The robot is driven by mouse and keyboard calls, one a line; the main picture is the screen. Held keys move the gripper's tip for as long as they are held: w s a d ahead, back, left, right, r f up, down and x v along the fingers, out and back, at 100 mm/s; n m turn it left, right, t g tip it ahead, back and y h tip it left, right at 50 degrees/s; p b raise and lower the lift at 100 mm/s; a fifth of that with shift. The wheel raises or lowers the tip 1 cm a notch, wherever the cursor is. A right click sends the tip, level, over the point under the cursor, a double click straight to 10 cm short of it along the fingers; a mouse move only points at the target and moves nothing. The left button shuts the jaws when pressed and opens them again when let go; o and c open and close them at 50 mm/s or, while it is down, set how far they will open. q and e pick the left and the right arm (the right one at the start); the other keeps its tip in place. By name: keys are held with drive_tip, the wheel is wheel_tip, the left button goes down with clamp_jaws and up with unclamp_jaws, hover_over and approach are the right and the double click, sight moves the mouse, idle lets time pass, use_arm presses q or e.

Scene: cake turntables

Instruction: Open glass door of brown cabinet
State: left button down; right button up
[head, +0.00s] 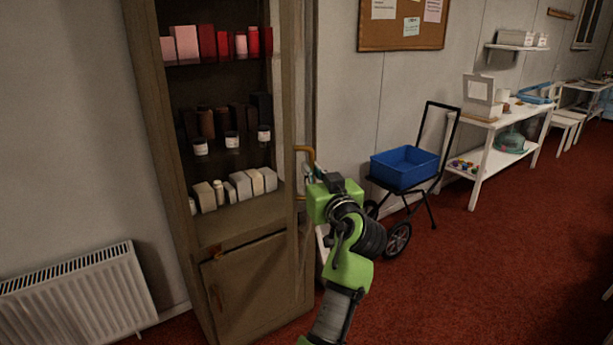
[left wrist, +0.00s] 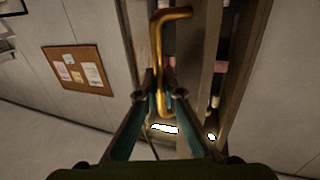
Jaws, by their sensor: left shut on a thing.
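The brown cabinet (head: 255,225) stands left of centre in the head view, with its shelves and their contents in sight. Its glass door (head: 298,80) shows as a narrow upright frame at the cabinet's right side and appears to stand ajar. A brass handle (head: 308,151) is on this door. It also fills the middle of the left wrist view (left wrist: 158,50), upright between my fingers. My left gripper (head: 312,178) is shut on the handle's lower part; the fingertips (left wrist: 161,98) close around it. My right gripper is out of view.
A radiator (head: 75,295) is left of the cabinet. A cart with a blue crate (head: 404,168) stands to the right, near the wall. A white table (head: 490,135) is farther back. Red carpet (head: 470,270) is open at the right. A lower wooden door (head: 255,285) looks shut.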

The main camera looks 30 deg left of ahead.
use_arm(q)
drive_tip(key=c, duration=2.4)
unclamp_jaws()
drive_tip(key=shift+c, duration=0.2)
